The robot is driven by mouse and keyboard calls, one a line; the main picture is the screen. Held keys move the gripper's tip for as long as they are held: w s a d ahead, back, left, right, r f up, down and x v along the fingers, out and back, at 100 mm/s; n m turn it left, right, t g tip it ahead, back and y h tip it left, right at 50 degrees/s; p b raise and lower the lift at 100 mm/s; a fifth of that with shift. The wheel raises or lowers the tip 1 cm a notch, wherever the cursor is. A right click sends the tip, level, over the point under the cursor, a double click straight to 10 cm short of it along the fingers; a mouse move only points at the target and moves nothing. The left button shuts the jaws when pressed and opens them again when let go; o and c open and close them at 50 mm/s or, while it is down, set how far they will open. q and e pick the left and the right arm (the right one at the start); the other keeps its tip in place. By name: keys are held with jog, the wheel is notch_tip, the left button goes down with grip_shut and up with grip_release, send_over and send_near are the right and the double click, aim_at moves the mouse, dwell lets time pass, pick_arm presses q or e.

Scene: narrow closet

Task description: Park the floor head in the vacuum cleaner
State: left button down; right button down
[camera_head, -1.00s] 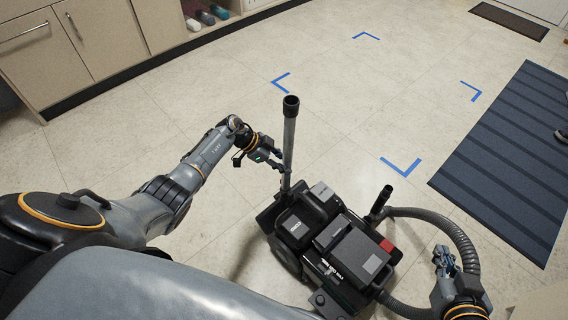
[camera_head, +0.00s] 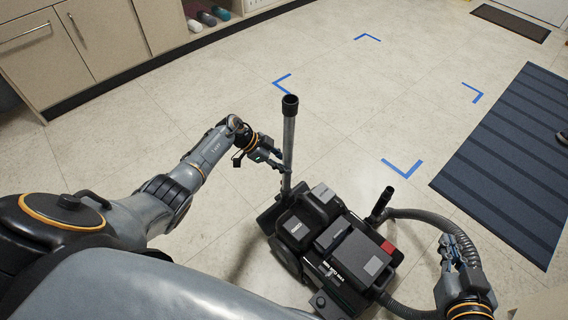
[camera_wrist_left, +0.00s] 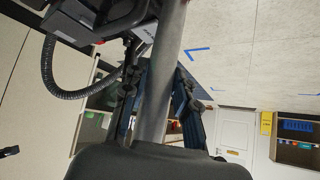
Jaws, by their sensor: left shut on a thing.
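The black and grey vacuum cleaner (camera_head: 340,250) stands on the floor. A grey tube (camera_head: 289,145) with a black top end stands nearly upright at its far left side. A dark piece at the tube's foot (camera_head: 268,216) is beside the cleaner; whether it is the floor head or seated in the cleaner, I cannot tell. My left gripper (camera_head: 281,165) is shut on the tube, which runs between its fingers in the left wrist view (camera_wrist_left: 163,80). My right gripper (camera_head: 447,252) is beside the hose (camera_head: 465,243), right of the cleaner; its finger gap is unclear.
A short black hose handle (camera_head: 381,203) sticks up from the cleaner's right side. Blue corner marks (camera_head: 402,168) outline a bare floor area beyond it. A striped dark mat (camera_head: 510,160) lies at right. Cabinets (camera_head: 90,45) line the far left.

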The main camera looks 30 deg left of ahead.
pick_arm(q)
jog(key=shift+w, duration=0.1)
pick_arm(e)
jog(key=shift+a, duration=0.1)
dwell(0.4)
pick_arm(q)
jog(key=shift+f, duration=0.15)
pick_arm(e)
jog(key=shift+w+r, duration=0.1)
jog(key=shift+r, duration=0.15)
pick_arm(q)
jog(key=shift+f, duration=0.2)
pick_arm(e)
jog(key=shift+w+a+r+t, duration=0.15)
jog(key=shift+w+r+t, duration=0.2)
jog(key=shift+r+t, duration=0.25)
pick_arm(q)
jog(key=shift+b, duration=0.3)
pick_arm(e)
jog(key=shift+r, duration=0.2)
pick_arm(q)
jog(key=shift+f, duration=0.1)
pick_arm(e)
jog(key=shift+f, duration=0.1)
jog(key=shift+w+a+r, duration=0.1)
jog(key=shift+r, duration=0.15)
